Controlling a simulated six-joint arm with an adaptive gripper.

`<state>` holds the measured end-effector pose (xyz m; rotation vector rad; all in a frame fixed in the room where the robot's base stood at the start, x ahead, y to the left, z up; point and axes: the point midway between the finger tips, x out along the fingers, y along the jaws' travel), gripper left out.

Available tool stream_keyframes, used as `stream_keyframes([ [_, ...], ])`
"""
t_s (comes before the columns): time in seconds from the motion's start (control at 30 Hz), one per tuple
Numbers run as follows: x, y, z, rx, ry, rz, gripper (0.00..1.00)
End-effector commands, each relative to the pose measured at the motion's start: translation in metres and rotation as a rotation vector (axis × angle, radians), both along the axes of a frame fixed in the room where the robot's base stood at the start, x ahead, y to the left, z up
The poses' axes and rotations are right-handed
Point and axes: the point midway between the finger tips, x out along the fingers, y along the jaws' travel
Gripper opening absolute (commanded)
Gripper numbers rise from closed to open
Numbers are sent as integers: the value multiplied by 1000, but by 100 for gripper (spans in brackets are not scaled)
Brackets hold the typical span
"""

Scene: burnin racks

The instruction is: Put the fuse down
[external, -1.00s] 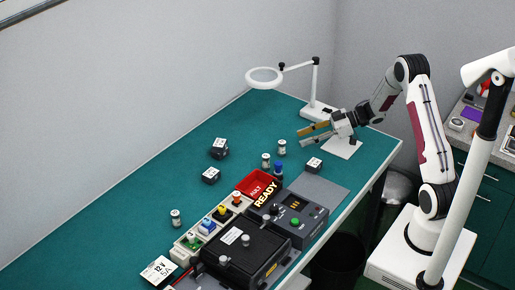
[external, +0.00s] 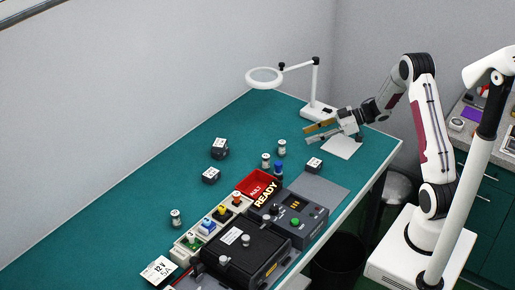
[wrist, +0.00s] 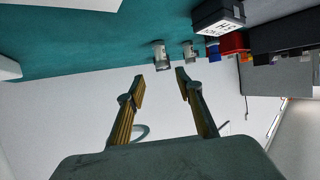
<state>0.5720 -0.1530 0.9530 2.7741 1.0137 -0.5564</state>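Small pale cylinders with metal ends, which look like fuses, stand on the green bench. One fuse (external: 282,147) and another fuse (external: 266,160) are close together near the middle; a third fuse (external: 175,217) stands at the left. Two cylinders also show in the wrist view, a nearer fuse (wrist: 161,55) and a farther fuse (wrist: 189,50). My gripper (external: 308,135) is above the bench to the right of and behind these two. In the wrist view my gripper (wrist: 160,85) has its fingers apart with nothing between them.
Dark labelled blocks (external: 219,148) stand on the bench, one of them (external: 314,163) right of the fuses. A red bin (external: 257,184), a row of coloured sockets (external: 209,228) and a READY console (external: 297,222) occupy the front. A magnifier lamp (external: 318,108) stands behind my gripper.

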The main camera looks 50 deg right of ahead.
Motion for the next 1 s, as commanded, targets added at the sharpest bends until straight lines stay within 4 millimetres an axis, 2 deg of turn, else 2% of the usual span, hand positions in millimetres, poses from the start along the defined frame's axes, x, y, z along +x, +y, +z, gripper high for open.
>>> stream_keyframes([
  [0.27,20,-5,27,-103,-28,-85,36],
  [0.43,36,-11,58,-204,-49,-189,36],
  [0.6,43,-17,92,-295,-62,-302,36],
  [0.77,40,-21,122,-361,-62,-406,36],
  [1.0,21,-22,163,-429,-40,-553,36],
])
